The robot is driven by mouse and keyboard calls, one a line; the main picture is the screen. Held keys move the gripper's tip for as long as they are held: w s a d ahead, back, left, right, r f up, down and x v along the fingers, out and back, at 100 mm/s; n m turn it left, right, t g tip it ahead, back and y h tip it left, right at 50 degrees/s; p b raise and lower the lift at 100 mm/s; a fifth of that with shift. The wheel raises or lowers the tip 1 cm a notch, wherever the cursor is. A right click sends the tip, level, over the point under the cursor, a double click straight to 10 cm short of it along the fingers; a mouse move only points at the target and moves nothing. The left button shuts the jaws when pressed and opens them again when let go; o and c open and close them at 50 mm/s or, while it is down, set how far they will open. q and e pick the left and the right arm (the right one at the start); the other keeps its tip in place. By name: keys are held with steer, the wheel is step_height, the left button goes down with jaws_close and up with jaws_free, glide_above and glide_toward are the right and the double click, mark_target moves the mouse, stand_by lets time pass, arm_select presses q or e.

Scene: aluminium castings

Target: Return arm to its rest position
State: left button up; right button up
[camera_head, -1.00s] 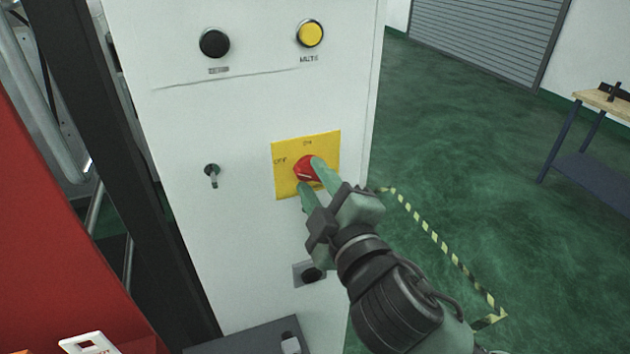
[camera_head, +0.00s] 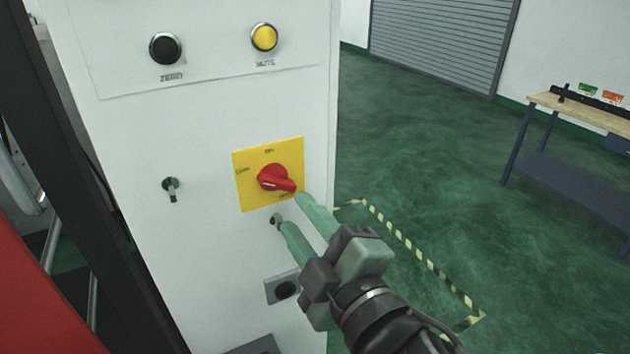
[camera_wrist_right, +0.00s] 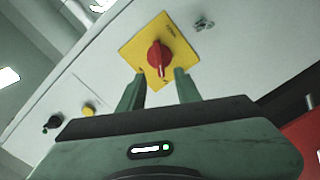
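My right gripper (camera_head: 290,212) is in front of the white control cabinet, just below and right of a red rotary knob (camera_head: 275,178) on a yellow plate (camera_head: 254,195). Its two green fingers are apart with nothing between them. In the right wrist view the right gripper (camera_wrist_right: 157,82) points at the red knob (camera_wrist_right: 158,58), which shows beyond the fingertips, clear of them. The knob's handle points to the lower right in the head view. My left gripper is not in view.
The cabinet (camera_head: 215,120) also carries a black button (camera_head: 165,50), a yellow button (camera_head: 263,38) and a key switch (camera_head: 171,187). Striped floor tape (camera_head: 420,258) lies to the right. A workbench (camera_head: 580,112) stands far right; green floor between is free.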

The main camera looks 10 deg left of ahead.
steer(key=d+f+m+g+h, duration=0.25)
steer(key=d+f+m, duration=0.35)
steer(key=f, duration=0.4)
steer(key=d+f+m+g+h, duration=0.2)
steer(key=d+f+m+h, duration=0.4)
steer(key=f, duration=0.5)
steer(key=s+d+f+m+g+h, duration=0.1)
steer(key=s+d+f+m+g, duration=0.5)
steer(key=s+d+f, duration=1)
step_height(320, 180, down, 30)
steer(key=s+a+n+g+b, duration=0.1)
steer(key=a+g+b, duration=0.1)
steer(key=b, duration=0.2)
steer(key=s+d+f+b, duration=0.1)
steer(key=s+f+b, duration=0.1)
steer(key=s+f, duration=0.7)
steer(key=s+d+f+g+b, duration=0.1)
steer(key=s+d+f, duration=0.1)
steer(key=s+f, duration=0.6)
step_height(320, 180, down, 4)
steer(key=shift+s+d+f+n+b, duration=0.1)
steer(key=shift+s+d+n+b, duration=0.15)
steer(key=shift+s+n+b, duration=0.1)
